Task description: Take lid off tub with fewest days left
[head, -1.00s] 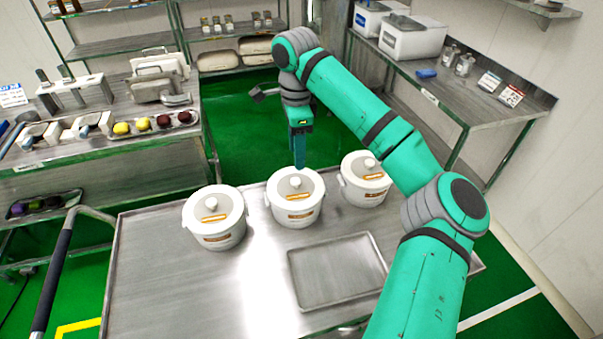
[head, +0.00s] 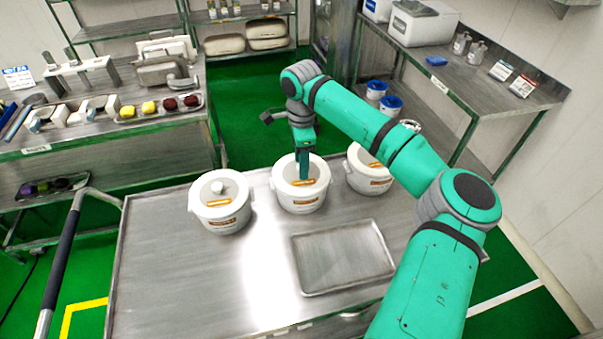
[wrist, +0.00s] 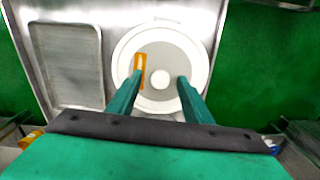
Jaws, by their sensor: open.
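Three white tubs with lids stand in a row on the metal table: the left tub (head: 221,214), the middle tub (head: 300,198) and the right tub (head: 357,176). Each lid has a knob and an orange-edged label; the label writing is too small to read. My gripper (head: 304,178) points down over the middle tub. In the wrist view my gripper (wrist: 160,82) is open, with its fingers on either side of the round pale knob (wrist: 160,79) of the middle lid. In the head view my gripper hides that knob, and my arm covers part of the right tub.
An empty metal tray (head: 343,258) lies on the table in front of the tubs. The table (head: 190,275) is bare at front left. A side bench (head: 110,130) holds tools and food pieces, and a shelf (head: 500,110) stands at the right.

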